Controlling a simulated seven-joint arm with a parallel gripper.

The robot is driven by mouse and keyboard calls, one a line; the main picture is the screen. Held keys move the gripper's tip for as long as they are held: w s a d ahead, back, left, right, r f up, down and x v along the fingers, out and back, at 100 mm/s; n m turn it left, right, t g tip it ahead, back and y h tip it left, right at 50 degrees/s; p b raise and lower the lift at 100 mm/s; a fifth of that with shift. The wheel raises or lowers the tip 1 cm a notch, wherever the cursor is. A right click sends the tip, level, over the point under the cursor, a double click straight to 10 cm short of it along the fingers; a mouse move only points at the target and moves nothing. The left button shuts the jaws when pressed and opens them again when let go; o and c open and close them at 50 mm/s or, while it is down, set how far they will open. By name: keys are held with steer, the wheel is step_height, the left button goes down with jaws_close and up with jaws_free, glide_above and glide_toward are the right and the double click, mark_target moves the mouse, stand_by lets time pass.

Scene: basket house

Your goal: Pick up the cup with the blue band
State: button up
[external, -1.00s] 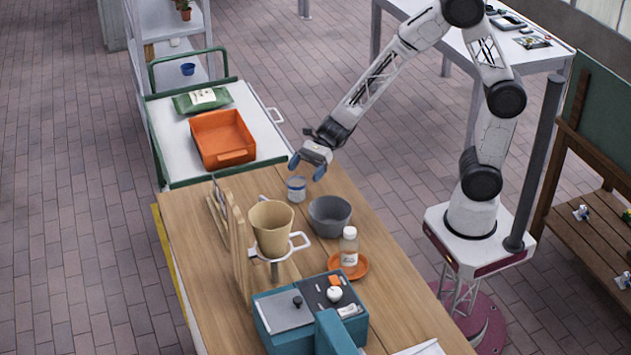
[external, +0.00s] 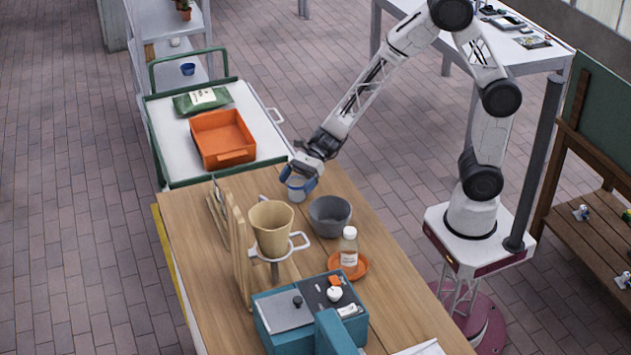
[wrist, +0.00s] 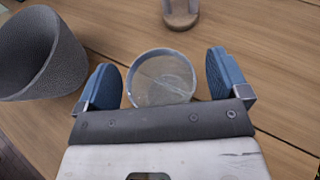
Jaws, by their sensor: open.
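The cup with the blue band (external: 297,189) stands on the wooden table near its far end. In the wrist view the cup (wrist: 160,78) shows its round rim and pale inside, and its band is hidden there. My gripper (external: 299,183) is open and lowered at the cup. In the wrist view my gripper's two blue fingers (wrist: 164,82) stand on either side of the cup, with a small gap showing on each side.
A grey bowl (external: 330,216) stands close beside the cup; it also shows in the wrist view (wrist: 40,55). A tan cone in a white holder (external: 271,228), a bottle (external: 348,247) on an orange saucer and a teal machine (external: 310,312) stand nearer. An orange tray (external: 222,139) sits on the cart.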

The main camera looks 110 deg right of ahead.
steer(key=c, duration=1)
steer(key=shift+o, duration=0.2)
steer(key=shift+r, duration=0.2)
steer(key=shift+r, duration=1.4)
steer(key=shift+s+r, duration=0.25)
steer(key=shift+s, duration=0.05)
steer(key=s+a, duration=0.1)
steer(key=s, duration=0.6)
steer(key=s+a+r, duration=0.1)
steer(key=s+a, duration=0.1)
steer(key=s, duration=0.6)
steer(key=shift+a+r, duration=0.15)
steer(key=shift+a, duration=0.1)
